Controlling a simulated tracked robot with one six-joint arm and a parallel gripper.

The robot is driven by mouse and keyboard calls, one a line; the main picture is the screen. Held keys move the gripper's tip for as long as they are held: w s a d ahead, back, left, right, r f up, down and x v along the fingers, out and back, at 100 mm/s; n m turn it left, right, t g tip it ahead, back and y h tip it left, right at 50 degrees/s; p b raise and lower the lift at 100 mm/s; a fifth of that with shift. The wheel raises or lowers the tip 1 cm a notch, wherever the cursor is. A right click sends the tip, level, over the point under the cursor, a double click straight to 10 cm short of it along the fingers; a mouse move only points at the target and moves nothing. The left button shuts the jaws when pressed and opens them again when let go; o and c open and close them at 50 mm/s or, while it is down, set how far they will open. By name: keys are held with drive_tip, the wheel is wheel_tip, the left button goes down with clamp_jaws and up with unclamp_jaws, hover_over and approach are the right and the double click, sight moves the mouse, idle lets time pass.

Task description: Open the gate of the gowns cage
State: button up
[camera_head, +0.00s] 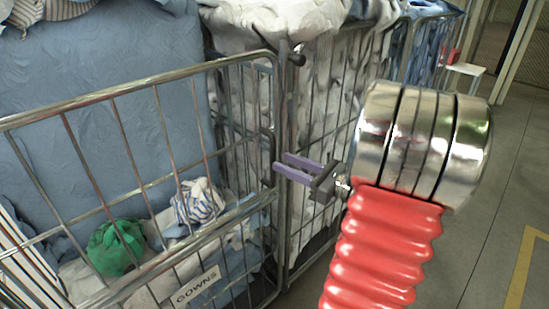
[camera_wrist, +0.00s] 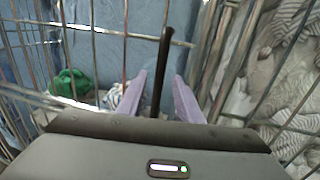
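The gowns cage is a wire roll cage at the left in the head view; its front gate (camera_head: 150,165) carries a white GOWNS label (camera_head: 195,287). The gate looks shut, its right edge against the cage's corner post. A dark latch knob (camera_head: 297,59) sits at the top of that corner. My gripper (camera_head: 281,162) is at the post, below the knob, with its two purple fingers pointing left. In the wrist view my gripper (camera_wrist: 160,76) is open, and a dark rod (camera_wrist: 163,65) stands between the fingers in the picture. I cannot tell whether they touch it.
Inside the gowns cage lie a green bundle (camera_head: 116,246), a striped bundle (camera_head: 198,202) and pale cloth. A second cage (camera_head: 330,110) full of white laundry stands behind to the right. The floor (camera_head: 480,230) at the right is clear, with a yellow line.

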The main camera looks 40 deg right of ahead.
sight(274, 158)
drive_tip(key=shift+x, duration=2.65)
drive_tip(key=shift+c, duration=0.4)
clamp_jaws()
drive_tip(key=shift+d, duration=0.35)
drive_tip(key=shift+a, duration=0.15)
drive_tip(key=shift+s+a, duration=0.1)
drive_tip(key=shift+s, duration=0.05)
